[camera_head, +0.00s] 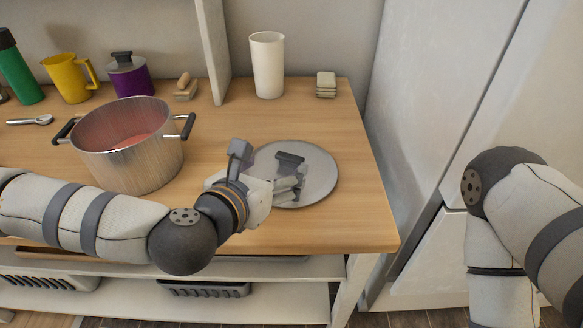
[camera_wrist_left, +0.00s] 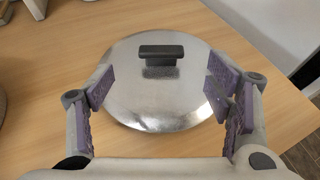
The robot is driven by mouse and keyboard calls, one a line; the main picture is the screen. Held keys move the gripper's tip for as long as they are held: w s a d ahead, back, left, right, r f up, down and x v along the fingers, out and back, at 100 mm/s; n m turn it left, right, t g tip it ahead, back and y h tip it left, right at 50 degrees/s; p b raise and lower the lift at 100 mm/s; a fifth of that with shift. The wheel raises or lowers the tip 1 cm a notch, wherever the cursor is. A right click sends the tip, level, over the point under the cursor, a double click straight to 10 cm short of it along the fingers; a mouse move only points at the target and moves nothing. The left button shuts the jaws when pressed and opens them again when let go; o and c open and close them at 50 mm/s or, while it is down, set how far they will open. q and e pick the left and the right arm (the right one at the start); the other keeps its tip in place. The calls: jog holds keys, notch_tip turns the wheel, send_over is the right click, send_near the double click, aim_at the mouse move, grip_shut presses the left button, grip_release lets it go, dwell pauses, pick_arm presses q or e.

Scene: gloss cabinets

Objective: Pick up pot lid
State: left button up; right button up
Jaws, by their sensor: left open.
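The pot lid (camera_head: 318,178) is a round silver disc with a dark bar handle, lying flat on the wooden worktop near its right end. In the left wrist view the lid (camera_wrist_left: 160,104) shows almost whole, with its handle (camera_wrist_left: 161,52) beyond the fingertips. My left gripper (camera_head: 290,182) is over the lid's left part in the head view and hides some of it. In the left wrist view my left gripper (camera_wrist_left: 163,88) is open, with its purple-padded fingers apart on either side of the lid and nothing between them gripped. My right gripper is not seen; only my right arm shows.
A steel pot (camera_head: 135,160) with black handles stands left of the lid, close to my left arm. A white cup (camera_head: 267,66), stacked pale blocks (camera_head: 326,84), a purple canister (camera_head: 130,78) and a yellow mug (camera_head: 68,80) stand along the back. Bare worktop (camera_head: 335,232) lies in front of the lid.

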aim_at(289, 159)
pick_arm(q)
jog(key=x, duration=0.7)
jog(key=shift+s+d, duration=0.1)
jog(key=shift+r, duration=0.1)
jog(key=c, duration=1.5)
